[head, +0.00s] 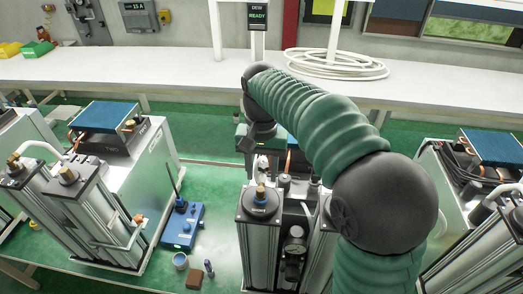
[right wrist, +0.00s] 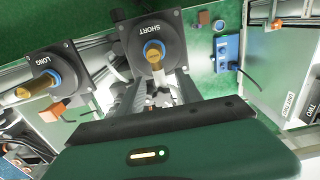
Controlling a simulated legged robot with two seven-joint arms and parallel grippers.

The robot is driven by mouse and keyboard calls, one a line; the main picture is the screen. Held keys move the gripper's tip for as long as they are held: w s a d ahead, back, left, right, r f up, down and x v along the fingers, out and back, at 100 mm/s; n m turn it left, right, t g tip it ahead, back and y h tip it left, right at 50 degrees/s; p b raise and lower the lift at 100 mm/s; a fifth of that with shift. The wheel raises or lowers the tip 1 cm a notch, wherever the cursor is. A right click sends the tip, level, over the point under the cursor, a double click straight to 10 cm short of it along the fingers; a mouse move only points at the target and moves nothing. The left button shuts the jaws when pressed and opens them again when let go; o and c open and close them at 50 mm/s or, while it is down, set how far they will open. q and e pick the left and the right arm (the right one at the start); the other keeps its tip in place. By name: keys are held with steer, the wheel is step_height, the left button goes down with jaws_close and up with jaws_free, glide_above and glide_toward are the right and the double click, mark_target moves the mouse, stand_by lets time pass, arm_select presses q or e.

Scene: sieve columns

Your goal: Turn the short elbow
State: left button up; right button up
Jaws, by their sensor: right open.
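The short elbow (right wrist: 154,52) is a brass fitting with a blue ring on the black cap marked SHORT (right wrist: 133,35) in the right wrist view. In the head view, the brass elbow (head: 260,193) stands on the left column of the middle unit. My right gripper (right wrist: 157,88) is open, its two grey fingers spread just below the elbow in the wrist picture; contact cannot be told. In the head view this gripper (head: 250,150) is partly hidden behind its wrist, behind the column top. My left gripper is not in view.
The long elbow (right wrist: 38,88) sits on the cap marked LONG, beside the short one. A blue box (head: 183,225) with an antenna, a small cup (head: 180,261) and a brown block (head: 194,279) lie left of the middle unit. Similar units stand at both sides.

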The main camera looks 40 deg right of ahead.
mark_target(262, 178)
step_height(262, 178, up, 15)
steer(key=shift+r, duration=0.2)
stand_by(0.3)
